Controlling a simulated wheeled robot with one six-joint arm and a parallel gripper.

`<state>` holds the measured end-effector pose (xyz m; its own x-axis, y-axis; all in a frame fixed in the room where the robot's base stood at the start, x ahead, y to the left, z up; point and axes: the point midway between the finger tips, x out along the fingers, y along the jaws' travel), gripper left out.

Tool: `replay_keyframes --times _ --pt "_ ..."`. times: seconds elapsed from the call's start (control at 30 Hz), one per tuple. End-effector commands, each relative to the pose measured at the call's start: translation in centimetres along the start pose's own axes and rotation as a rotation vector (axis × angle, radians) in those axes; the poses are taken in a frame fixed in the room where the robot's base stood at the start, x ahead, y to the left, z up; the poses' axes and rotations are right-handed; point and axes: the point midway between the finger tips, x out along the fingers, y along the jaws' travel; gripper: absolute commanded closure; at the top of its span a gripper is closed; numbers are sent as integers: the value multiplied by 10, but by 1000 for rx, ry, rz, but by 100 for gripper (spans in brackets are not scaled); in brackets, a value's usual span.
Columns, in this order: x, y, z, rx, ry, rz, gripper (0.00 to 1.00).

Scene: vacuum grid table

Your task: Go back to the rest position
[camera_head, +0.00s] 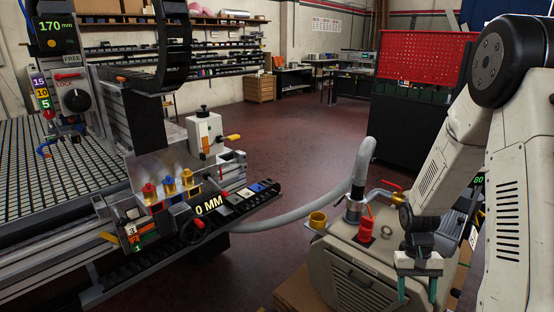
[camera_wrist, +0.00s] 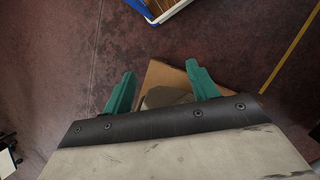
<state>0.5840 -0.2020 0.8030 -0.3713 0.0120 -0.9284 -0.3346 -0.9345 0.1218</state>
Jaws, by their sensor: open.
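My gripper (camera_head: 417,288) hangs at the lower right of the head view, with its two green fingers pointing down and apart. It is open with nothing between the fingers. In the head view it is in front of the right side of the beige vacuum unit (camera_head: 352,272). In the wrist view the gripper (camera_wrist: 158,92) also shows its two green fingers spread. Below them are a brown board (camera_wrist: 165,75) and a rounded grey-beige part that I cannot make out clearly.
The vacuum grid table (camera_head: 60,165) stands at the left, with colored knobs on its front. A grey hose (camera_head: 290,222) runs from it to the vacuum unit. Open red floor (camera_head: 290,140) lies behind.

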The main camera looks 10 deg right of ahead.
Motion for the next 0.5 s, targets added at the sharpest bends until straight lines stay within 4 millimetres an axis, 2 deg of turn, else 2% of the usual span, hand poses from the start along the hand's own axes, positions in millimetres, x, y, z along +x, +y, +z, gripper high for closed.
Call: replay_keyframes --times 0.03,0.2,0.4,0.5 --pt "-24 -5 17 -15 7 2 41" --pt "-82 -21 75 -70 10 -1 41" --pt "-132 -39 147 -136 41 -14 41" --pt "-150 -46 182 -171 71 -22 41"
